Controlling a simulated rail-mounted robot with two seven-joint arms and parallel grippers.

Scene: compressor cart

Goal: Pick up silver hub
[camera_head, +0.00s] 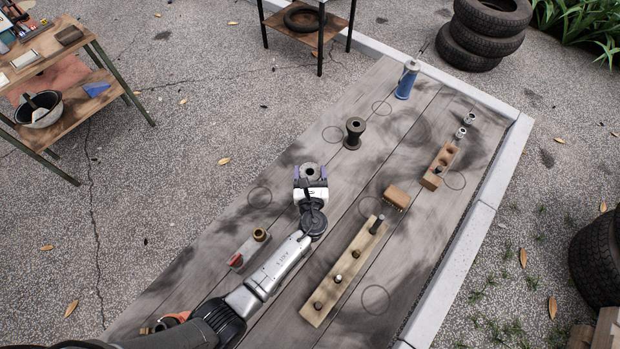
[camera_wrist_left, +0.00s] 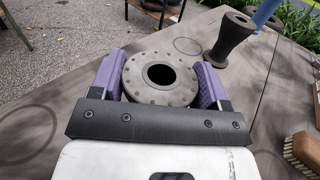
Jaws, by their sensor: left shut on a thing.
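The silver hub (camera_wrist_left: 160,78) is a round grey flanged part with a dark centre hole and small bolt holes around its rim. In the left wrist view it sits between the two purple finger pads of my left gripper (camera_wrist_left: 160,82), which press on its sides. In the head view the hub (camera_head: 310,171) shows at the tip of my left gripper (camera_head: 311,175), over the middle of the wooden deck (camera_head: 285,212). I cannot tell whether the hub touches the deck. My right gripper is not in view.
A dark spool-shaped part (camera_head: 354,133) and a blue cylinder (camera_head: 407,80) stand farther back. A wooden block with pegs (camera_head: 343,272), a brush (camera_head: 396,197) and a holed block (camera_head: 440,167) lie to the right. A brass-topped grey part (camera_head: 249,249) is beside my left arm.

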